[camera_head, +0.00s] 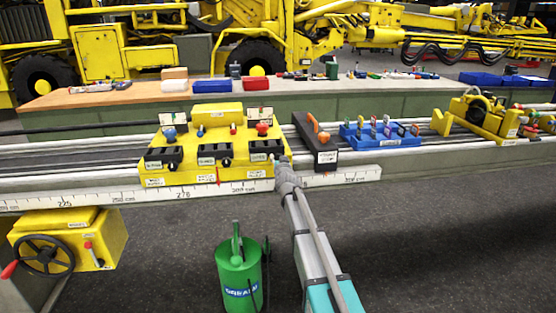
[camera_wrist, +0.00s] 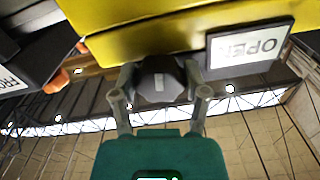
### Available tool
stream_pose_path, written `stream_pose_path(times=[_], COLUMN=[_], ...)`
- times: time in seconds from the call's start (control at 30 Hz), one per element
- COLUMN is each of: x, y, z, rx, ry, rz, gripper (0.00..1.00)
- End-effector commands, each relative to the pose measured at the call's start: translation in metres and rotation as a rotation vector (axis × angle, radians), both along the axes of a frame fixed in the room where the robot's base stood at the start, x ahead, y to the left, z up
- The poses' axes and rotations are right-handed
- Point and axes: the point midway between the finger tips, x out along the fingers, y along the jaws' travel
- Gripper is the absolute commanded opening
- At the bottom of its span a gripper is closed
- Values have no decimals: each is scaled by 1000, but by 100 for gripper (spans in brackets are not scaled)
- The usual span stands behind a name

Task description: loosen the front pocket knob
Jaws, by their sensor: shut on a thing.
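The front pocket knob (camera_wrist: 160,80) is dark grey and faceted with a light mark on its face. It sits against the yellow fixture, and my gripper (camera_wrist: 160,90) has a finger on each side of it, shut on it. In the head view my gripper (camera_head: 276,165) meets the right front corner of the yellow fixture (camera_head: 190,177); the knob is mostly hidden there. A plate reading OPEN (camera_wrist: 248,47) is right of the knob in the wrist view.
A black block with an orange handle (camera_head: 318,146) stands just right of the fixture. A blue tray (camera_head: 380,135) with small parts is further right. A ruler strip (camera_head: 340,178) runs along the front edge. A green canister (camera_head: 238,270) stands below, on the floor side.

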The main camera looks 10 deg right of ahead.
Motion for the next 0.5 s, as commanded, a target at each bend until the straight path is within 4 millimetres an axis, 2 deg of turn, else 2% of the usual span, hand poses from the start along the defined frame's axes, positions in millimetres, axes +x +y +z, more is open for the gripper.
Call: stream_pose_path(times=[0.43,0.47,0.5], x=[-1,-1,-1], y=[1,1,1], z=[-1,-1,-1], rx=[-16,-16,-16], ry=[5,5,5], rz=[3,3,3], gripper=[11,61,68])
